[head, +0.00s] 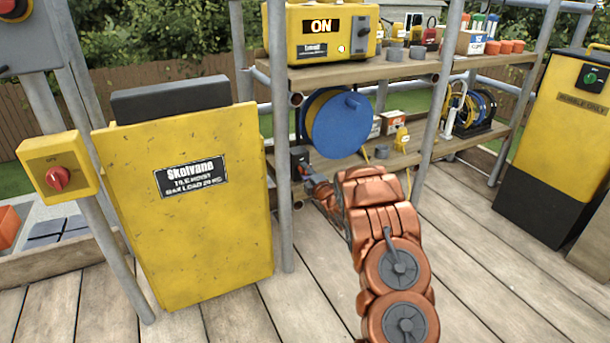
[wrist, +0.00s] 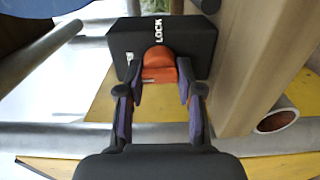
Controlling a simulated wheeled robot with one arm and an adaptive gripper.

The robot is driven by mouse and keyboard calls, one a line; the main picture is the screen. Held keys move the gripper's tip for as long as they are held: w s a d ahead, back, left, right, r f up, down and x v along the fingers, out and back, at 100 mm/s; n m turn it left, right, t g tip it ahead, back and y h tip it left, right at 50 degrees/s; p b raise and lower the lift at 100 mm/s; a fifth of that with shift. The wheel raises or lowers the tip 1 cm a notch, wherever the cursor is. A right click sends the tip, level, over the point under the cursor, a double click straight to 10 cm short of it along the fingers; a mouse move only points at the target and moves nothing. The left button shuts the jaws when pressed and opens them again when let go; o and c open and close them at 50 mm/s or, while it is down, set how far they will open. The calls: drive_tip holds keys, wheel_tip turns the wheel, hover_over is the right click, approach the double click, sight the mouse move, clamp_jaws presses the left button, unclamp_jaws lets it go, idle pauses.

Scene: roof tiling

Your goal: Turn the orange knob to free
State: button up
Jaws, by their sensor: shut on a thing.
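The orange knob (wrist: 158,57) sits on the face of a black box (wrist: 122,42) in the wrist view. White lettering reading LOCK shows beside the knob, and another mark at the box's left is mostly hidden by a finger. My gripper (wrist: 157,86) has one finger on each side of the knob and is shut on it. In the head view my gripper (head: 308,172) reaches the black box (head: 298,154) beside the scaffold post, under the shelf. The knob is hidden there, and I cannot read its exact setting.
A yellow tile hoist panel (head: 205,225) stands left of my arm. A blue cable reel (head: 340,124) is right behind my gripper, on the lower shelf (head: 350,163). A grey scaffold post (head: 281,210) is close by. Plank floor (head: 480,260) is clear at right.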

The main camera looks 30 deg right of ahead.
idle(0.3)
drive_tip(key=o, duration=1.1)
drive_tip(key=shift+o, duration=0.2)
drive_tip(key=shift+s, duration=0.1)
drive_tip(key=s+a, duration=0.1)
drive_tip(key=s, duration=1)
drive_tip(key=shift+s, duration=0.4)
